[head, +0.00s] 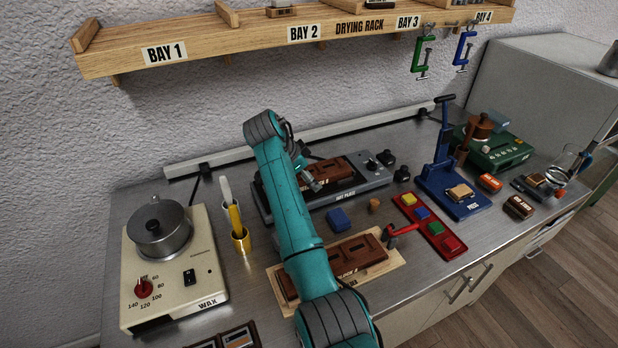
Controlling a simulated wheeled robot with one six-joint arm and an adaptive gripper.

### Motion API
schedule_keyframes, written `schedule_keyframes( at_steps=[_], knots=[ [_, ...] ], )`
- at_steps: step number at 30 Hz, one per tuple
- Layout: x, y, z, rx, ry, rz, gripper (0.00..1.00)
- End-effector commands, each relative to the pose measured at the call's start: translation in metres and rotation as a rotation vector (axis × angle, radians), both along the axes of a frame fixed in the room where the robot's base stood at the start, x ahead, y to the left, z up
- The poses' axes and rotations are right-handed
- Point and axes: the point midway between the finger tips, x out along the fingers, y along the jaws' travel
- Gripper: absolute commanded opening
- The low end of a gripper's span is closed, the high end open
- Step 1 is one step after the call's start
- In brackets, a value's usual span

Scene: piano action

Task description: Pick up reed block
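My teal arm reaches from the front edge up across the bench. My gripper (309,178) is mostly hidden behind the arm, beside the brown block on the grey heated plate, and its fingers are too small to judge. No piece is clearly marked as the reed block. Larger brown slotted blocks lie on the grey plate (360,190) and on a wooden board (385,271).
A wax heater with a pot (160,228) stands left, next to a brass cup of brushes (241,240). A blue block (338,219) and a red tray of coloured pieces (430,222) lie mid-bench. A drying rack (250,40) hangs above, with green and blue clamps.

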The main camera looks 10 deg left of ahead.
Motion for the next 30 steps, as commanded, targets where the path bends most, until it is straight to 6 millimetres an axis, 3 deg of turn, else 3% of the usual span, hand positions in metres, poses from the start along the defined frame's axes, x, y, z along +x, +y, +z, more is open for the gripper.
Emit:
schedule_keyframes(
  at_steps=[2, 11, 20, 30],
  knots=[
    [0.000, 0.000, 0.000, 0.000, 0.000, 0.000, 1.00],
    [0.000, 0.000, 0.000, 0.000, 0.001, -0.001, 0.25],
    [0.000, 0.000, 0.005, 0.000, -0.002, 0.000, 0.24],
    [0.001, 0.001, 0.062, 0.002, -0.004, -0.001, 0.24]
  ],
)
